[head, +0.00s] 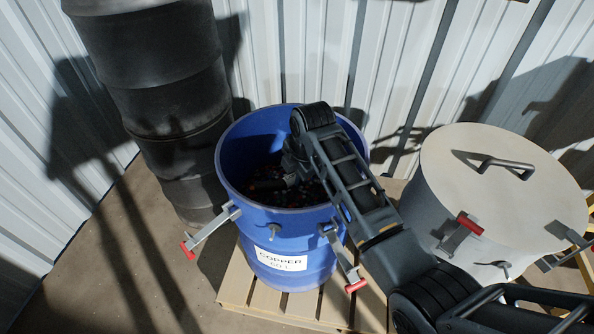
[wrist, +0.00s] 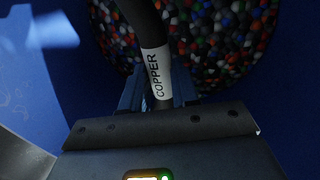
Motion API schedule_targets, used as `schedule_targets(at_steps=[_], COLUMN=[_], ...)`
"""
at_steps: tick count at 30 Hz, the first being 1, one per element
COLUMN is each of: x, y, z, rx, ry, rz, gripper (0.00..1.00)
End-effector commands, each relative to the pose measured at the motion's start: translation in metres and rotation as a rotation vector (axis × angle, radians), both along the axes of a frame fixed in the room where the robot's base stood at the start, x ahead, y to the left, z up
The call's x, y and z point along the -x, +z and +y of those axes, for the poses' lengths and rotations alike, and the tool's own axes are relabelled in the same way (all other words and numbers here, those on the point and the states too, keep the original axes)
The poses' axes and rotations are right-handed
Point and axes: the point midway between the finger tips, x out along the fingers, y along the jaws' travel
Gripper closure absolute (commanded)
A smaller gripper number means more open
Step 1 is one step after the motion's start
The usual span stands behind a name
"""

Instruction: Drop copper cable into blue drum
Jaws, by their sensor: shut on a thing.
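The blue drum (head: 325,272) stands open on a wooden pallet, with a white label reading COPPER on its front. My arm reaches over its rim from the right, and my gripper (head: 290,172) is down inside the drum's mouth. In the wrist view my gripper (wrist: 158,100) is shut on a black copper cable (wrist: 140,18) with a white COPPER tag. The cable runs up out of the picture, and its other end is hidden. Beneath it lie many small multicoloured pieces in the drum, whose blue wall (wrist: 38,85) surrounds them.
A lidded grey drum (head: 505,165) with a black handle stands to the right. A tall black drum stack (head: 160,90) is behind left. Red-tipped clamps (head: 350,270) stick out from the blue drum. The pallet (head: 262,302) lies beneath; corrugated walls close the back.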

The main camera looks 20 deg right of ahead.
Motion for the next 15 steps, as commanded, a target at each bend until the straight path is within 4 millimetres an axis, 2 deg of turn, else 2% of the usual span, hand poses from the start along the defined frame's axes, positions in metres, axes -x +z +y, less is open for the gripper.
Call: schedule_targets(at_steps=[5,6,13,15], x=[-0.0006,0.0001,0.0000,0.0000], y=[-0.0013,-0.0023,-0.0021,-0.0021], z=[-0.0001,-0.0001,-0.0001,-0.0002], rx=[0.000,0.000,0.000,0.000], ry=[0.000,0.000,0.000,0.000], rz=[-0.002,0.000,0.000,0.000], gripper=[1.00,0.67,0.45,0.45])
